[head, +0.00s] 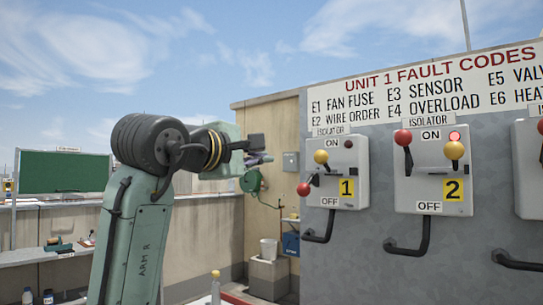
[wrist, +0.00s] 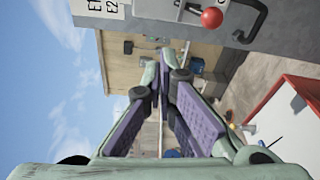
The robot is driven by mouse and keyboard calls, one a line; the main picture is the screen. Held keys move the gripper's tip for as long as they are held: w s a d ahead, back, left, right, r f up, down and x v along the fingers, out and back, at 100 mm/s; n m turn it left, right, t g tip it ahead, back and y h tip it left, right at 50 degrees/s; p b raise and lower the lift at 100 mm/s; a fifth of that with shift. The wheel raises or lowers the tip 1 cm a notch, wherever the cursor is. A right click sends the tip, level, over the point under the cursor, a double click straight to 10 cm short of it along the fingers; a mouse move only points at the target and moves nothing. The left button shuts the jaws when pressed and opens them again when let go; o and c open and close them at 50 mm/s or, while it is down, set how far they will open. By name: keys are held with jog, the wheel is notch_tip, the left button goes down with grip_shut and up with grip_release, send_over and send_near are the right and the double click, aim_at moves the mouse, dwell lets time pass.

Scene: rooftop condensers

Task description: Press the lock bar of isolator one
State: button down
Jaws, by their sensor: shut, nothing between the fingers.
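Isolator one (head: 337,190) is a pale grey box with a yellow "1" label on the wall panel, right of centre in the head view. It has a red ball lever (head: 304,189) low at its left, near the OFF end, and a yellow ball (head: 320,157) above it. Its small round lamp (head: 348,144) looks dark. I cannot tell which part is the lock bar. My gripper (head: 262,158) is shut and empty, left of isolator one and apart from it. In the sideways wrist view, my gripper (wrist: 167,56) lies below the red ball (wrist: 211,18).
Isolator two (head: 432,185), with its red lever up and its lamp lit red, stands right of isolator one. A black handle (head: 322,233) projects below isolator one. A bench (head: 40,257) stands at far left. Open air lies between my gripper and the panel.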

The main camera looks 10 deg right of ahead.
jog(key=shift+w+d+g, duration=0.1)
jog(key=shift+d+g, duration=0.4)
jog(key=shift+d, duration=0.05)
jog(key=w+d+p, duration=0.3)
jog(key=d+p, duration=0.2)
jog(key=d, duration=0.3)
jog(key=shift+w+d, duration=0.35)
jog(key=shift+s, duration=0.1)
